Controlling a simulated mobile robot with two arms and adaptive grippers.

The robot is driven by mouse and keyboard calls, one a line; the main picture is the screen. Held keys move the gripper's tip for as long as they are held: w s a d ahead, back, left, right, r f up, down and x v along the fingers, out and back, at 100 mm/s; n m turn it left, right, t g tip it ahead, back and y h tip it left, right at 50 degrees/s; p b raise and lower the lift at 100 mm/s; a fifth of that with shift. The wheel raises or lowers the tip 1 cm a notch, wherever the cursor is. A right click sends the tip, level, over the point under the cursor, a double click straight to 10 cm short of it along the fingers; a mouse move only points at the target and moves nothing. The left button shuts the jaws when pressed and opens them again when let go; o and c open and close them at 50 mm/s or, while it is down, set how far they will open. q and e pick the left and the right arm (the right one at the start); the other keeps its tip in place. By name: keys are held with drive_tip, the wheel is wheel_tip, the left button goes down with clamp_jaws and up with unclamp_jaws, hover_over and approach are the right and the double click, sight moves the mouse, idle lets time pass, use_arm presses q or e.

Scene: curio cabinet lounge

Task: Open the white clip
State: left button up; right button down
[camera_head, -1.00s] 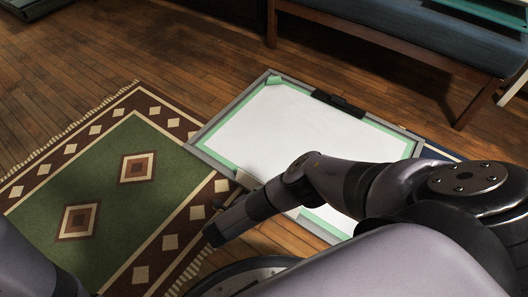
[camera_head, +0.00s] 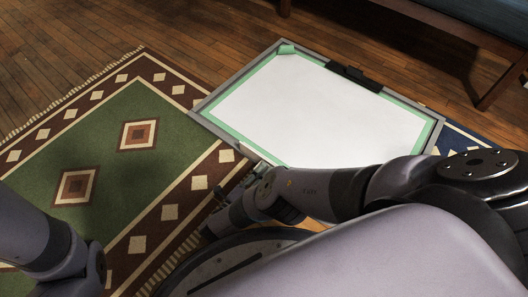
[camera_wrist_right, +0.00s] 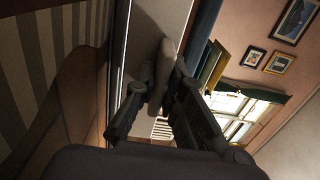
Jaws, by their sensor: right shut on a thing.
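A flat grey-edged board (camera_head: 215,97) bears a large white sheet with a green border. A pale clip (camera_wrist_right: 162,75) shows between the fingertips of my right gripper (camera_wrist_right: 158,84) in the right wrist view. The right gripper is shut on this clip, at the board's edge. In the head view the right gripper (camera_head: 232,197) is at the board's near left side, small and partly hidden by my own arm. Only links of my left arm show at the lower left; its gripper is out of view.
A black clip (camera_head: 352,77) sits on the board's far edge. A green and maroon patterned rug (camera_head: 110,130) lies to the left, on a wooden floor (camera_head: 190,25). A blue-cushioned bench (camera_head: 480,20) stands at the upper right. The board's far side borders open floor.

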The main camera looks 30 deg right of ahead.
drive_tip(key=c, duration=1.7)
unclamp_jaws()
